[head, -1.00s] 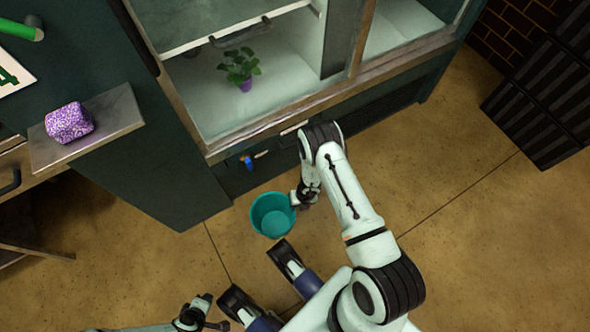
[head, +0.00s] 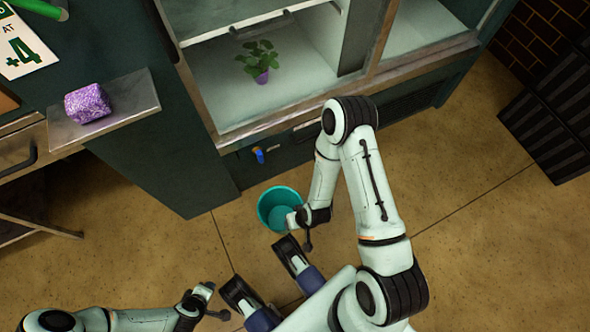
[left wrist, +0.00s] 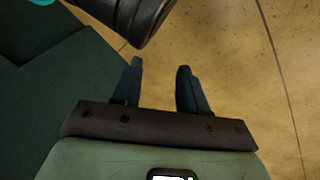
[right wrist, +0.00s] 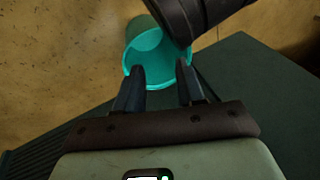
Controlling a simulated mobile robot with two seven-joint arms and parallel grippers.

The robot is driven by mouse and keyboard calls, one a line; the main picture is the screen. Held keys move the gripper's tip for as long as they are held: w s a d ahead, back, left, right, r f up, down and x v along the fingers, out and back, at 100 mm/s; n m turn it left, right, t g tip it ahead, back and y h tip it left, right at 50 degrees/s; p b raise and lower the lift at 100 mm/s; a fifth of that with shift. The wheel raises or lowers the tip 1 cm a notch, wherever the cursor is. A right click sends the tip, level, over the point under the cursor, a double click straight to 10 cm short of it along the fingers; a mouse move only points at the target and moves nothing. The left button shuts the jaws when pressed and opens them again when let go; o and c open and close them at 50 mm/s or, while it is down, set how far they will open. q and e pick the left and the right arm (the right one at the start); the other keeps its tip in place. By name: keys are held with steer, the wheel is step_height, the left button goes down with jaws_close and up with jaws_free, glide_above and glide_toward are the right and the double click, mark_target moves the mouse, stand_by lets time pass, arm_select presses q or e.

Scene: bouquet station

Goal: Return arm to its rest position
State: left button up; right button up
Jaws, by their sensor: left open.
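My left gripper (head: 214,302) is low at the bottom left of the head view. In the left wrist view its two dark fingers (left wrist: 160,72) stand apart with nothing between them and floor beyond. My right arm is bent in front of the cabinet. Its gripper (head: 300,232) hangs low beside the teal bucket (head: 267,205) in the head view. In the right wrist view the fingers (right wrist: 160,72) are apart and empty, with the bucket (right wrist: 147,50) behind them. A dark rounded part of mine crosses the top of both wrist views.
A glass-fronted cabinet (head: 235,95) holds a plant in a purple pot (head: 261,77). A purple patterned block (head: 88,103) sits on a metal shelf (head: 140,98) at the left. Dark crates (head: 555,125) stand at the right. Floor is open at the lower right.

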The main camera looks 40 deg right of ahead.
arm_select(q)
steer(key=s+d+r+g+p, duration=0.1)
steer(key=s+r+p, duration=0.2)
steer(key=r+p, duration=0.4)
steer(key=s+d+r+g+h+p, duration=0.1)
steer(key=s+d+r+p, duration=0.1)
steer(key=r+p, duration=0.5)
steer(key=s+d+r+m+g+p, duration=0.1)
steer(key=s+d+r+p, duration=0.1)
steer(key=s+r+p, duration=0.2)
step_height(320, 180, up, 4)
steer(key=p, duration=0.3)
steer(key=shift+s+d+g+h, duration=0.2)
steer(key=shift+s+g+h, duration=0.05)
steer(key=shift+g+h, duration=0.15)
arm_select(e)
steer(key=s+a+r+g, duration=0.1)
steer(key=s+r, duration=0.2)
steer(key=r, duration=0.4)
steer(key=s+a+r+g+y, duration=0.1)
steer(key=s+a+r, duration=0.1)
steer(key=r, duration=0.5)
steer(key=s+a+r+n+g, duration=0.1)
steer(key=s+a+r, duration=0.1)
steer(key=s+r, duration=0.2)
step_height(320, 180, up, 4)
steer(key=shift+s+a+f+g+y, duration=0.1)
steer(key=shift+s+a+g+y, duration=0.15)
steer(key=shift+g+y, duration=0.15)
